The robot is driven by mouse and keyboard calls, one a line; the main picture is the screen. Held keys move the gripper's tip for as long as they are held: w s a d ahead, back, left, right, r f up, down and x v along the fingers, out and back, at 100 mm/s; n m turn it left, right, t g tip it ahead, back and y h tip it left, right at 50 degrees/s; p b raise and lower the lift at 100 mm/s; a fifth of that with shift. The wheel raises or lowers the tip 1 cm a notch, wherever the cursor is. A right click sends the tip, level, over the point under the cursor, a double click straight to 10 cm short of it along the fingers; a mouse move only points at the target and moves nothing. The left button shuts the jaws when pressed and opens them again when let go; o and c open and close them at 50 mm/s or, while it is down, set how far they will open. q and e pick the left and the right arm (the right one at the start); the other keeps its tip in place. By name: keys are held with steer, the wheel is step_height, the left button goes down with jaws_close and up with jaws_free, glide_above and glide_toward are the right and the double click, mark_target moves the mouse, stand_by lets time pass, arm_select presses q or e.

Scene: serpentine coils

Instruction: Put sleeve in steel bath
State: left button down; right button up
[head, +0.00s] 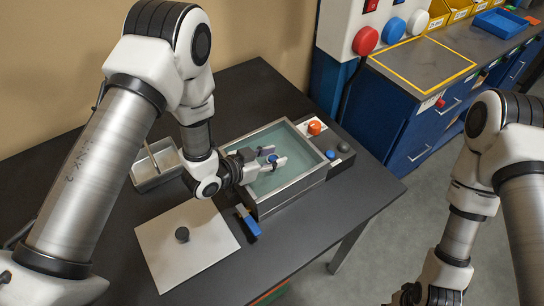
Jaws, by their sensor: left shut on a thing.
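The steel bath (300,198) is an open rectangular metal tank of blue-green liquid in the middle of the dark table. My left gripper (275,160) reaches in over the bath from the left. It is shut on a small blue piece, which looks like the sleeve (272,158). The fingers hide part of it, and I cannot tell whether it touches the liquid. My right gripper (425,296) is at the bottom edge of the view, away from the table, and its fingers are not clear.
A pale plate with a black knob (165,240) lies at the front left of the bath. A divided metal tray (152,181) stands at the left. An orange knob (315,127) sits on the bath's right side.

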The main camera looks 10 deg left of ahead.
arm_select(q)
steer(key=shift+s+f, duration=0.35)
steer(key=shift+f, duration=0.2)
steer(key=c, duration=0.7)
jaws_free()
steer(key=shift+f, duration=0.15)
steer(key=shift+s, duration=0.1)
steer(key=shift+r, duration=0.55)
steer(key=shift+a+f, duration=0.1)
steer(key=shift+a, duration=0.15)
steer(key=b+v, duration=0.1)
steer(key=v, duration=0.6)
steer(key=b+v, duration=0.1)
steer(key=v, duration=0.2)
steer(key=shift+a+r+b, duration=0.15)
steer(key=shift+r+b, duration=0.15)
steer(key=shift+r, duration=0.2)
steer(key=shift+s+a+r, duration=0.15)
steer(key=shift+s+r, duration=0.1)
